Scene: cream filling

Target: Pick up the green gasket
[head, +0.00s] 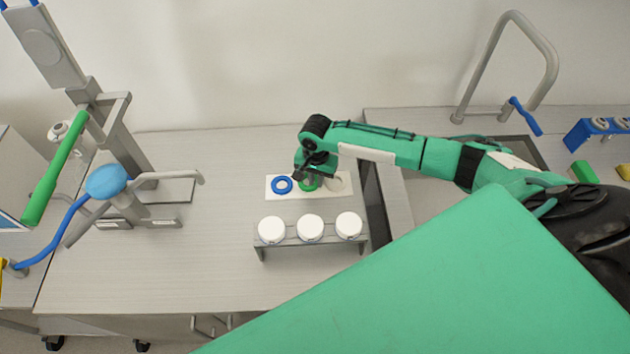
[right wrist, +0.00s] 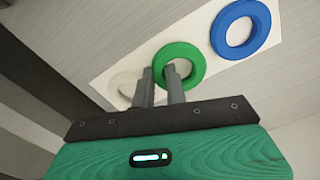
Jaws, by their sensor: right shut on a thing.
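The green gasket (head: 309,184) is a ring on the white board (head: 279,195), between a blue ring and a pale ring in the head view. My right gripper (head: 313,176) is over it and partly hides it. In the right wrist view the green gasket (right wrist: 186,53) is at the fingertips of my right gripper (right wrist: 163,72). The fingers are shut on the near left part of its ring, one finger reaching into the hole. It appears at or close to the board; any gap cannot be told. My left gripper does not show.
The blue gasket (head: 282,185) lies left of the green one, the pale gasket (head: 337,182) right. A grey rack with white-lidded jars (head: 310,229) stands in front. A grey machine with a green handle (head: 55,168) is at left. The table between them is clear.

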